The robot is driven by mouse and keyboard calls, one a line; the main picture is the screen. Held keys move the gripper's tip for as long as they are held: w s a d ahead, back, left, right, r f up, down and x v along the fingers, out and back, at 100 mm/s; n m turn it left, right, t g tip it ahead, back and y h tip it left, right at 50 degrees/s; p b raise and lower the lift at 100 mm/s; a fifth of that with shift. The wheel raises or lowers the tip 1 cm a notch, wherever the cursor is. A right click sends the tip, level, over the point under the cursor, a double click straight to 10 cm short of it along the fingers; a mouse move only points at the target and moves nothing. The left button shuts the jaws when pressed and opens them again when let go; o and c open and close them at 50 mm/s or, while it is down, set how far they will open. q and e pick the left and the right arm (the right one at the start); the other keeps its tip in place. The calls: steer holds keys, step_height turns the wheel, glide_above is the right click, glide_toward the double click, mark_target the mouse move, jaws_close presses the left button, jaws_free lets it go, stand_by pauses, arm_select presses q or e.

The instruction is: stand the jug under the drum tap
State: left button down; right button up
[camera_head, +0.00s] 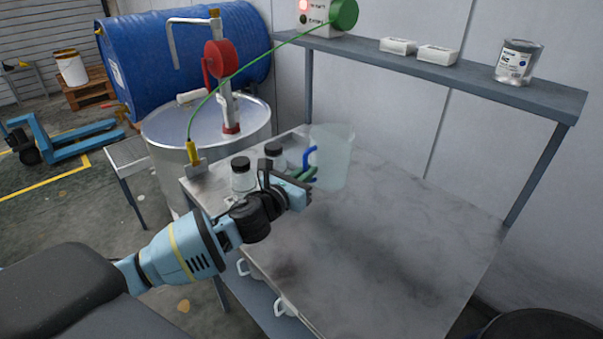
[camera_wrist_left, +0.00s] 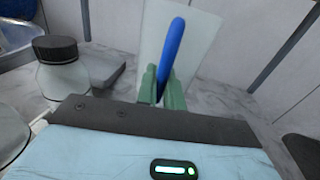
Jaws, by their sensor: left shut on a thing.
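The jug (camera_head: 335,158) is translucent and pale with a blue handle. It looks upright over the back of the workbench; I cannot tell whether its base touches the top. My left gripper (camera_head: 302,175) is shut on the jug's blue handle. In the left wrist view the green fingertips of my left gripper (camera_wrist_left: 162,86) close around the handle, with the jug (camera_wrist_left: 150,40) behind it. The steel drum (camera_head: 160,140) stands left of the bench, with a red and metal fitting (camera_head: 222,75) on top. The tap's outlet is not clear. My right gripper is not in view.
Two dark-capped jars, one nearer (camera_head: 243,175) and one farther (camera_head: 274,153), stand beside my left gripper. The workbench (camera_head: 400,240) is clear at front and right. A shelf (camera_head: 480,80) overhangs its back, holding a can (camera_head: 517,62). A green cable (camera_head: 262,57) runs to the drum.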

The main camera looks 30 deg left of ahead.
arm_select(q)
steer(key=s+d+f, duration=0.5)
steer(key=s+d, duration=0.2)
steer(key=s, duration=0.4)
steer(key=s+r+n+y, duration=0.1)
steer(key=s+y, duration=0.1)
steer(key=s, duration=0.9)
steer(key=shift+s+d+r+n+y, duration=0.2)
steer(key=shift+s+r+n+y, duration=0.05)
steer(key=shift+r+n+y, duration=0.05)
steer(key=shift+s+a, duration=0.1)
